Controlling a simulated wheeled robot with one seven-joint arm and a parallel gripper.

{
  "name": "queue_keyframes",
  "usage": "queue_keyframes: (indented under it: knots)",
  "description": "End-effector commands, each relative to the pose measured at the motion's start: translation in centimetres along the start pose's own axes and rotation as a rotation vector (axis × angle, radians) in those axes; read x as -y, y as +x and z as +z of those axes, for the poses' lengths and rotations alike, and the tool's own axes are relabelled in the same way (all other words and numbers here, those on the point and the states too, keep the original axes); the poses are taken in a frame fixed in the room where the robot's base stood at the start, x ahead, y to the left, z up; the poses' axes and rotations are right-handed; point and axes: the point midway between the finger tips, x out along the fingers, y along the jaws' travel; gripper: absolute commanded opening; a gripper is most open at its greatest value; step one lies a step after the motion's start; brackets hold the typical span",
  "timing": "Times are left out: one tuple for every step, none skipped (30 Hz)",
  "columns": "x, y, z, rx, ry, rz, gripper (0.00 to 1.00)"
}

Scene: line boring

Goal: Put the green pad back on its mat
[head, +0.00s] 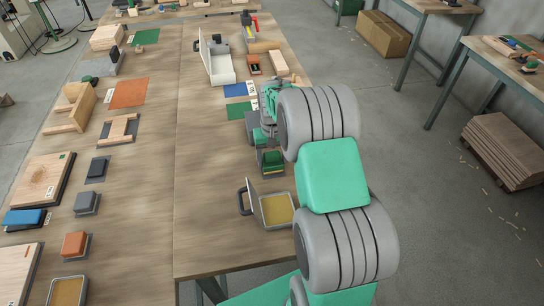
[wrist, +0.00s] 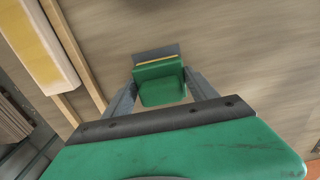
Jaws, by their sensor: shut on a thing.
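My gripper (wrist: 160,96) is shut on the green pad (wrist: 161,84) in the wrist view, one grey finger on each side of it. A grey plate and a thin yellow strip show at the pad's far edge. In the head view the green pad (head: 272,160) shows low over the right table, just left of my arm. The fingertips are hard to make out there. A flat green mat (head: 239,111) lies farther back on the same table, partly hidden by my wrist. I cannot tell whether the pad touches the table.
A blue mat (head: 237,90) lies just behind the green one, with an open white box (head: 220,69) beyond. An open tray (head: 277,209) with a yellowish inside stands nearer. The table's left half (head: 205,180) is clear. The left table holds blocks and pads.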

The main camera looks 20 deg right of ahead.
Motion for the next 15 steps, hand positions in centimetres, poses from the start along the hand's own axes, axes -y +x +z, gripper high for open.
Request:
queue_keyframes:
  knots:
    - [0.0,0.15,-0.06,-0.002,0.0,0.0,0.18]
    - [0.0,0.19,-0.09,-0.003,0.0,0.0,0.18]
    - [0.0,0.18,-0.11,-0.004,0.0,0.0,0.18]
    - [0.0,0.18,-0.1,-0.004,0.0,0.0,0.18]
    - [0.01,0.18,-0.1,-0.004,0.0,0.0,0.18]
    - [0.01,0.19,-0.09,-0.003,-0.001,0.0,0.18]
    - [0.01,0.22,-0.08,-0.003,-0.001,0.0,0.18]
    - [0.01,0.32,-0.07,-0.003,-0.001,0.0,0.18]
    - [0.01,0.51,-0.06,-0.003,-0.001,0.0,0.18]
    - [0.01,0.62,-0.06,-0.003,-0.001,0.0,0.18]
    - [0.01,0.61,-0.06,-0.003,-0.001,0.0,0.67]
    - [0.01,0.5,-0.06,-0.003,-0.001,0.0,0.71]
    - [0.01,0.5,-0.05,-0.003,-0.001,0.0,0.73]
    - [0.01,0.5,-0.05,-0.003,-0.001,0.0,0.76]
    - [0.01,0.49,-0.05,-0.003,-0.001,0.0,0.79]
